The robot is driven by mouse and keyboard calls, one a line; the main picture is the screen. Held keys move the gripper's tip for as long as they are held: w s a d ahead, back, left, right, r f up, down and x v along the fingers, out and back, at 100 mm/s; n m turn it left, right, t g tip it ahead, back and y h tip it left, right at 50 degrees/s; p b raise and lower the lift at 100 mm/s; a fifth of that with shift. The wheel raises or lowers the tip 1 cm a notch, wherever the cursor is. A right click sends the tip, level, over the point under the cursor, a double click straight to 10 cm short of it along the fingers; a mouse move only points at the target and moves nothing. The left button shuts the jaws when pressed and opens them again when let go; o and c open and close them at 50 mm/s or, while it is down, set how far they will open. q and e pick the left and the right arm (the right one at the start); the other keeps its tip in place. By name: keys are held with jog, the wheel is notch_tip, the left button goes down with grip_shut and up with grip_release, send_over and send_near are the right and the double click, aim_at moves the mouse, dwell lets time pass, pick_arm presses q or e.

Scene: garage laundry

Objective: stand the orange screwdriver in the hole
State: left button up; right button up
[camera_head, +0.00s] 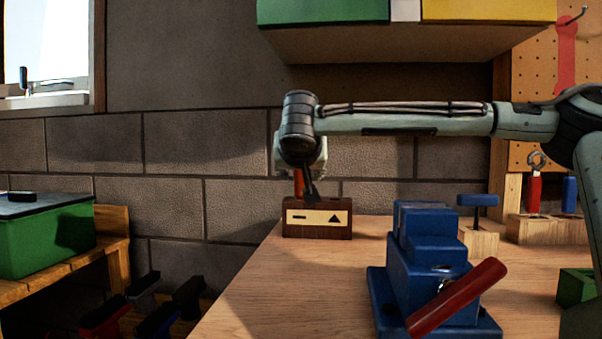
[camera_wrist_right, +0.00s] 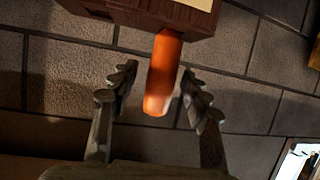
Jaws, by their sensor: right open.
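The orange screwdriver (camera_head: 298,183) stands about upright at the dark wooden block (camera_head: 317,231), handle up. The block has a cream label with a dash and a triangle. In the right wrist view the orange handle (camera_wrist_right: 163,75) meets the block (camera_wrist_right: 170,14) at the top of the picture; the shaft and the hole are hidden. My right gripper (camera_head: 305,186) is over the block. In the wrist view its two fingers (camera_wrist_right: 159,84) are open, one on each side of the handle, with gaps showing. My left gripper is out of view.
A blue vise (camera_head: 430,270) with a red handle stands on the workbench (camera_head: 280,290), right of the block. Wooden holders with a blue-handled tool (camera_head: 478,202) and a red tool (camera_head: 534,192) stand further right. A green bin (camera_head: 50,238) is at left. A brick wall is behind.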

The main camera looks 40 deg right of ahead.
jog(key=v, duration=1.2)
dwell(0.4)
